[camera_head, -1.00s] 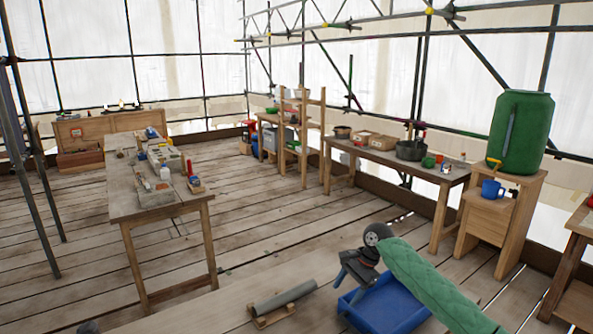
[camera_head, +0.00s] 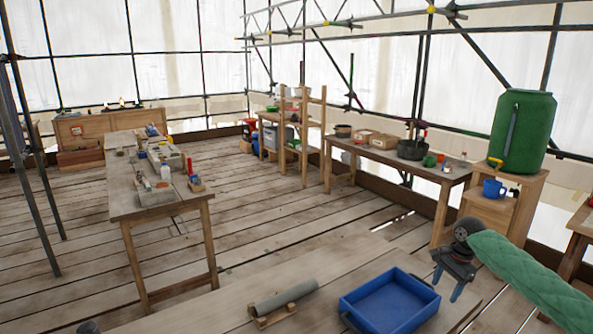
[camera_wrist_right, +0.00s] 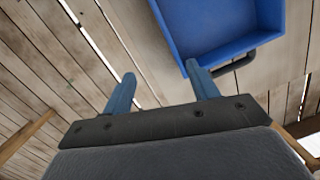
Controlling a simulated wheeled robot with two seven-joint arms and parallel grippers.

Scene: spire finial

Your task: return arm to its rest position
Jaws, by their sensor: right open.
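My right gripper (camera_head: 447,282) is at the lower right of the head view, with a green-sleeved arm coming in from the right edge. Its two blue fingers are apart with nothing between them. In the right wrist view the open fingers (camera_wrist_right: 163,92) also show, above the floor boards and beside the blue tray (camera_wrist_right: 222,50). In the head view the blue tray (camera_head: 392,321) sits on the near bench, left of the gripper, and looks empty.
A grey cylinder (camera_head: 285,297) rests on a wooden cradle on the near bench (camera_head: 240,318). A long worktable (camera_head: 125,203) with tools stands at left. A side table (camera_head: 455,175) and a green barrel (camera_head: 522,132) stand at right. Open plank floor lies between.

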